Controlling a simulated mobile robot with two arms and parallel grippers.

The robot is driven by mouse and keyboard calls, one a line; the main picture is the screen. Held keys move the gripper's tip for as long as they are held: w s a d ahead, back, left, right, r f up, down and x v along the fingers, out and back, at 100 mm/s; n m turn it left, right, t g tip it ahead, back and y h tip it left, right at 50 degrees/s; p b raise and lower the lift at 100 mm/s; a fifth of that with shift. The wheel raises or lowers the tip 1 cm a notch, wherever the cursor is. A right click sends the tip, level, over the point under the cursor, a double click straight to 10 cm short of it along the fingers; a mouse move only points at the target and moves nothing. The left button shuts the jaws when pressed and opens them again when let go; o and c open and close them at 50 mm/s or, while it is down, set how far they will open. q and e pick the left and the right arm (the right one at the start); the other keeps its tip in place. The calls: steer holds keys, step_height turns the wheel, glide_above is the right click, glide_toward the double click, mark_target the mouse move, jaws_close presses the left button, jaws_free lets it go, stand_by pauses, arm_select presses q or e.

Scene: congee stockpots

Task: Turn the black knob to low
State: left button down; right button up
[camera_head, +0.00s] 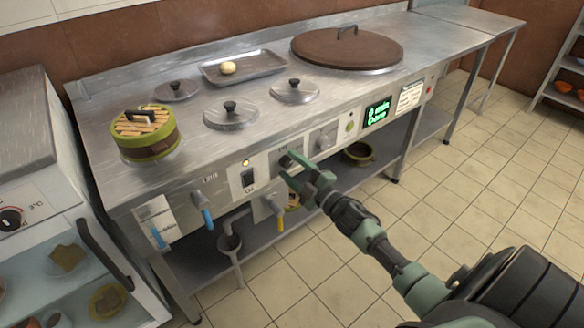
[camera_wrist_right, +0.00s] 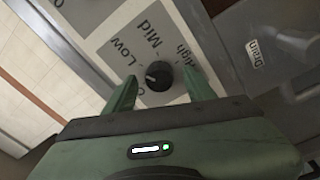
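The black knob (camera_wrist_right: 159,74) sits on a light panel plate with printed words Low, Mid and High around it, and part of another label at its lower left. A small pale mark shows on the knob's left side; I cannot tell exactly which label it points to. My right gripper (camera_wrist_right: 160,88) is open, its two green fingers on either side of the knob with visible gaps. In the head view the right gripper (camera_head: 299,172) is at the counter's front panel and partly covers the knob area. My left gripper is in neither view.
The steel counter (camera_head: 190,95) carries lids, a tray (camera_head: 262,70) and a bamboo steamer (camera_head: 143,133). Blue (camera_head: 208,219) and yellow (camera_head: 280,222) tap handles stick out below the panel. A green display (camera_head: 377,112) is farther right. The tiled floor in front is clear.

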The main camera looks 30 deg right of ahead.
steer(key=shift+s, duration=0.2)
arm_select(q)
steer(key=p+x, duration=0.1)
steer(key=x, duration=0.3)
arm_select(e)
steer(key=s+d, duration=0.1)
steer(key=s, duration=0.6)
steer(key=shift+s+f, duration=0.15)
steer(key=shift+f, duration=0.2)
steer(key=shift+f, duration=0.1)
